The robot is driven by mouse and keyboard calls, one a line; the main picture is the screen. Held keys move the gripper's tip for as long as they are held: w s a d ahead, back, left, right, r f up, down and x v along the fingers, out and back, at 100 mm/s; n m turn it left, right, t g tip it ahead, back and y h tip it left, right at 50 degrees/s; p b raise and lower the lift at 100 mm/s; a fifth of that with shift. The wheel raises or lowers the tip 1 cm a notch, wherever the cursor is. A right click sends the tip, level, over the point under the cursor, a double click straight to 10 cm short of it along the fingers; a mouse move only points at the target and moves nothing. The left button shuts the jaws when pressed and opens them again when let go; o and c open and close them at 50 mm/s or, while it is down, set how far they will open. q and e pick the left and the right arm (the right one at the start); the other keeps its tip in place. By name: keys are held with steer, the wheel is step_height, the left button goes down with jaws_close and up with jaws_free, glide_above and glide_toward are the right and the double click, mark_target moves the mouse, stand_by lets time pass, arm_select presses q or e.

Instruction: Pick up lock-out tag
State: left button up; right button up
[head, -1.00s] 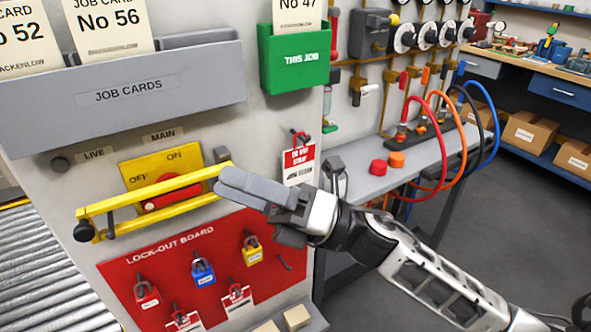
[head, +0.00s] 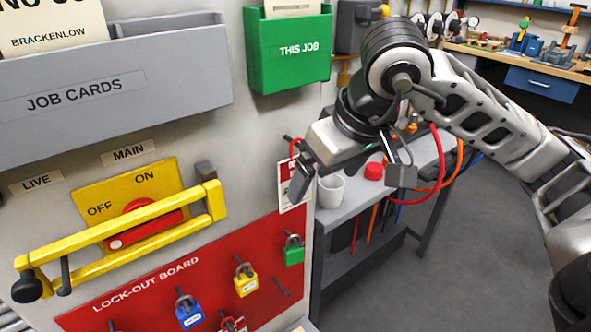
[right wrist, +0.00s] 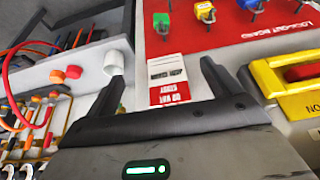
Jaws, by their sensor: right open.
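The lock-out tag (head: 287,185) is a white card with a red band, hanging from a red loop at the right edge of the panel. In the head view a finger of my right gripper (head: 350,180) covers part of it. In the right wrist view the tag (right wrist: 168,78) shows between and beyond the two spread fingers (right wrist: 163,85). My right gripper is open, and I see nothing held in it. I cannot tell whether a finger touches the tag. My left gripper is not in view.
A red lock-out board (head: 150,290) with several padlocks lies below left. A yellow bar (head: 130,228) crosses the main switch. A white mug (head: 330,190) and a red button (head: 374,171) are on the grey bench right of the panel. A green holder (head: 288,50) is above.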

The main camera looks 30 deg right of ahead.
mark_target(286, 168)
steer(key=w+f+p, duration=0.1)
steer(key=w, duration=0.5)
steer(key=shift+w+a+f+p, duration=0.15)
steer(key=shift+w+a+p, duration=0.1)
steer(key=shift+a+p, duration=0.15)
steer(key=c, duration=1.1)
